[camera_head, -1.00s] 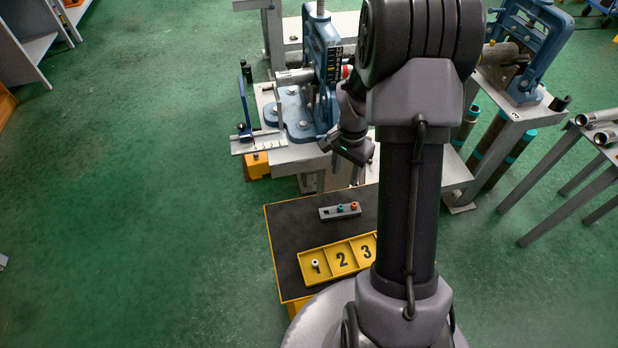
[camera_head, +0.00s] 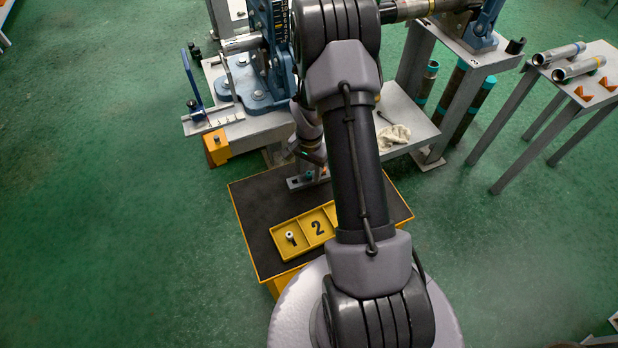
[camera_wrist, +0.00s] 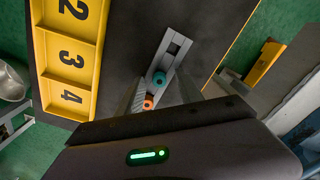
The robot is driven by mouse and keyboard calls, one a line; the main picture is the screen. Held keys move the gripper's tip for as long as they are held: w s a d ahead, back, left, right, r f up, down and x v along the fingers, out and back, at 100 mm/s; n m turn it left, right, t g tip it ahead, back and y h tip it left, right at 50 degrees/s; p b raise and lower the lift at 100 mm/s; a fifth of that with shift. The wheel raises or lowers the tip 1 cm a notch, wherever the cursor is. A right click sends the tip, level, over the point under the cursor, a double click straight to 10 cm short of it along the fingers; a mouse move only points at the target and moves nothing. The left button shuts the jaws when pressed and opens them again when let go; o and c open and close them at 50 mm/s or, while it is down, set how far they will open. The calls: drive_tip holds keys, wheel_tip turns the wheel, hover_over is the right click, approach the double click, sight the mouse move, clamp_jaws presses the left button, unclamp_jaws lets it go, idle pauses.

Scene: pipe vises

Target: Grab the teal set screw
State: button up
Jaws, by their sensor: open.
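The teal set screw (camera_wrist: 159,78) stands in a grey slotted block (camera_wrist: 177,46) in the wrist view. An orange set screw (camera_wrist: 149,103) is beside it, nearer to my gripper's body. My gripper (camera_wrist: 161,90) is open, with one finger on each side of the teal screw in this view. I cannot tell how high the fingertips are above it. In the head view the block (camera_head: 294,183) shows partly behind my arm, with the teal screw (camera_head: 308,176) just below my gripper (camera_head: 314,160).
A yellow tray (camera_head: 276,233) with numbered compartments lies on the black-topped stand (camera_head: 245,205). A small white-topped part (camera_head: 290,236) is in compartment 1. Blue pipe vises (camera_head: 264,85) on a grey bench stand behind. A table with pipes (camera_head: 559,54) is at right.

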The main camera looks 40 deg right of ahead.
drive_tip(key=shift+r, duration=0.1)
clamp_jaws()
